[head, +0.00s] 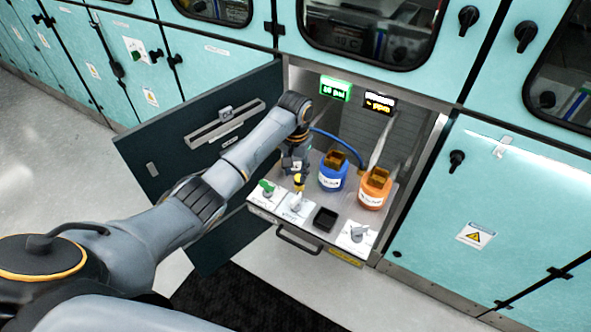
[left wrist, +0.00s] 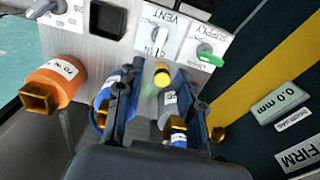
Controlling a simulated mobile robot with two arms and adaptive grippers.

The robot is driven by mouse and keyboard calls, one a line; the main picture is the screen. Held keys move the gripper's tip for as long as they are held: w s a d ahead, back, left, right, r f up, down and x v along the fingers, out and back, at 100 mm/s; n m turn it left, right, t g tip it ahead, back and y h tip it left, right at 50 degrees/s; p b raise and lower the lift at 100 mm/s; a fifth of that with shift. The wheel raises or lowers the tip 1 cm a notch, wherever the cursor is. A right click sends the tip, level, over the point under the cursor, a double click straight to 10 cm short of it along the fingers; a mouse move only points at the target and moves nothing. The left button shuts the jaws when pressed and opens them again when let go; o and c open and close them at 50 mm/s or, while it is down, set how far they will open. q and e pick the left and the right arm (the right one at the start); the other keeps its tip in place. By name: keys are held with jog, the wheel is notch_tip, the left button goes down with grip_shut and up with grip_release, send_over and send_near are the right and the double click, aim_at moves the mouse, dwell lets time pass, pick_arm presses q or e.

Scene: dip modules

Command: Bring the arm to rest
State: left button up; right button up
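My left arm reaches from the lower left into an open cabinet bay. My left gripper (head: 294,168) points down over the pulled-out shelf, behind the valve panel. In the left wrist view its two dark fingers (left wrist: 160,92) stand apart, with a yellow-topped part (left wrist: 162,74) seen in the gap between them. No contact between the fingers and that part is clear. A blue module (head: 332,173) and an orange module (head: 374,189) stand on the shelf to the right of the gripper. My right gripper is not in view.
The dark cabinet door (head: 150,150) hangs open behind my left arm. The shelf front carries a green supply knob (head: 267,188), a black square recess (head: 325,218) and a grey knob (head: 357,234). Lit displays (head: 335,88) sit above. Open floor lies left.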

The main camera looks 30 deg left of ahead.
pick_arm(q)
jog(key=shift+f, duration=0.1)
jog(key=s+d+f+m+t, duration=0.1)
jog(key=s+d+f, duration=0.25)
jog(key=s, duration=0.45)
jog(key=s+d+f+m+t, duration=0.1)
jog(key=s+d+f, duration=0.25)
jog(key=s, duration=0.55)
jog(key=s+r+t, duration=0.1)
jog(key=s+r, duration=0.3)
jog(key=s, duration=0.4)
jog(key=s+r+t, duration=0.1)
jog(key=s+r, duration=0.2)
jog(key=s, duration=0.5)
notch_tip(320, 180, down, 26)
jog(key=s+g, duration=0.1)
jog(key=g, duration=0.1)
jog(key=s+a+f, duration=0.2)
jog(key=s+f, duration=0.6)
jog(key=s+a+f+g+b, duration=0.1)
jog(key=s+f, duration=0.8)
jog(key=shift+s+a, duration=0.2)
jog(key=shift+a, duration=0.2)
